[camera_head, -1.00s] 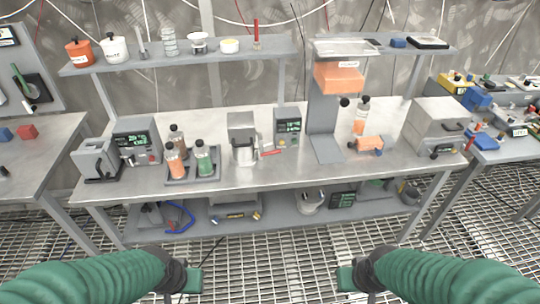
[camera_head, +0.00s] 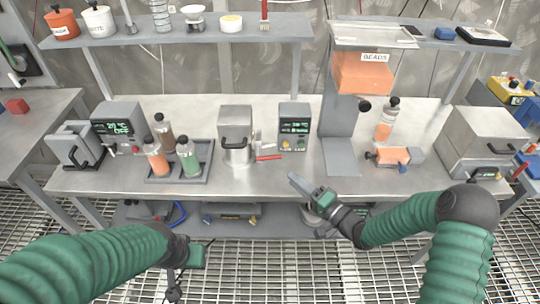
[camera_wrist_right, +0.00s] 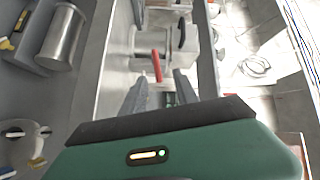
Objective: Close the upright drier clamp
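A grey upright stand (camera_head: 338,120) on the bench carries an orange box marked BEADS (camera_head: 362,72), with a black knob (camera_head: 364,105) below it. An upright bottle with orange contents (camera_head: 385,125) stands right of it, and an orange part in a grey and black holder (camera_head: 393,156) lies in front. I cannot tell which part is the drier clamp or whether it is open. My right gripper (camera_head: 298,182) is over the bench's front edge, left of the stand's foot. Its fingers are apart and empty in the wrist view (camera_wrist_right: 160,82). My left gripper (camera_head: 185,258) is low before the bench, fingers unclear.
A red stick (camera_head: 268,157) lies by the steel pot (camera_head: 237,148) and the display box (camera_head: 294,125). Bottles stand in a tray (camera_head: 205,170) at left. A grey box (camera_head: 483,140) stands at right. The front bench strip is clear.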

